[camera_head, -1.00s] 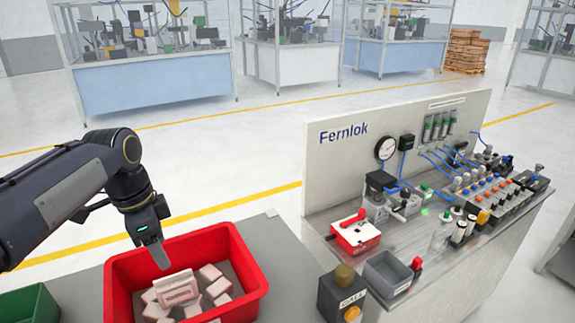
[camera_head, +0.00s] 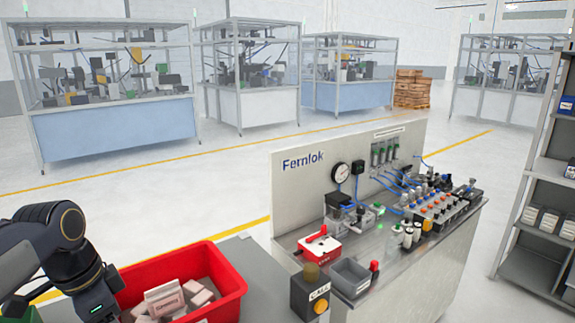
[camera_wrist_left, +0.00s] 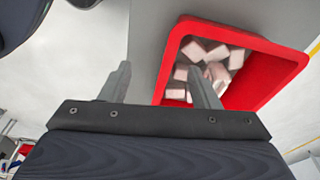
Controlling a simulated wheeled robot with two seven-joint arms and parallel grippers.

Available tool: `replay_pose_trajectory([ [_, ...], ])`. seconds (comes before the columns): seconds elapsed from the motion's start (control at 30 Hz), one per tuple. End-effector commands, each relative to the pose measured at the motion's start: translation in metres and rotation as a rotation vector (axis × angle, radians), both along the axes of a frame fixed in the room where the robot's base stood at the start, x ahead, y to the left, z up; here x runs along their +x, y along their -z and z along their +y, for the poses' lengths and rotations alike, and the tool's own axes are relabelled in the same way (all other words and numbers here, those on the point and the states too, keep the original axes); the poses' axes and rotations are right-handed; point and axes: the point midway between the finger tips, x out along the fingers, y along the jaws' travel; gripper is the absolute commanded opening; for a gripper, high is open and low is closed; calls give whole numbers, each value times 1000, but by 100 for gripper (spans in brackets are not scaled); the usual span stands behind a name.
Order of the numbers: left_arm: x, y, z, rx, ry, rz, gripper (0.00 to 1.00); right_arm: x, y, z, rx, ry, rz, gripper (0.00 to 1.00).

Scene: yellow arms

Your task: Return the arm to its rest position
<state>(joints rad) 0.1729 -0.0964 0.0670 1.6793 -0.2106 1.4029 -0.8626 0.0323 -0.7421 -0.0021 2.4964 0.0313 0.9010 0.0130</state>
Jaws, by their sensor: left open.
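My left arm comes in from the left in the head view, its wrist at the left side of the red bin (camera_head: 226,272). The fingers are out of that picture. In the left wrist view my left gripper (camera_wrist_left: 160,85) is open, with its two fingers apart and nothing between them. The red bin also shows there (camera_wrist_left: 262,75), beyond the fingers. Several pale pinkish boxes (camera_head: 165,298) lie in the bin, and they also show in the left wrist view (camera_wrist_left: 213,57). My right gripper is in neither view.
The bin stands on a grey table (camera_head: 258,265). A shelf rack (camera_head: 530,240) stands at the far right.

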Motion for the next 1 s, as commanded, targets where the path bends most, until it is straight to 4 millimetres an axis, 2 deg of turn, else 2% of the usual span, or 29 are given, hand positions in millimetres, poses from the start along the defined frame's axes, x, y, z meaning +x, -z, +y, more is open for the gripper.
replay_pose_trajectory([
  [0.17, -24, 7, -18, -48, -126, -41, 56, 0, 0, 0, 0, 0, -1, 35],
  [0.37, -61, 25, -47, -154, -343, -97, 56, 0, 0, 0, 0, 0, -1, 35],
  [0.63, -118, 74, -97, -396, -728, -147, 56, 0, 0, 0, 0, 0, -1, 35],
  [0.8, -131, 90, -111, -474, -841, -144, 56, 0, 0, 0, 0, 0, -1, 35],
  [1.0, -131, 91, -112, -479, -851, -141, 56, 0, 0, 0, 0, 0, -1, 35],
])
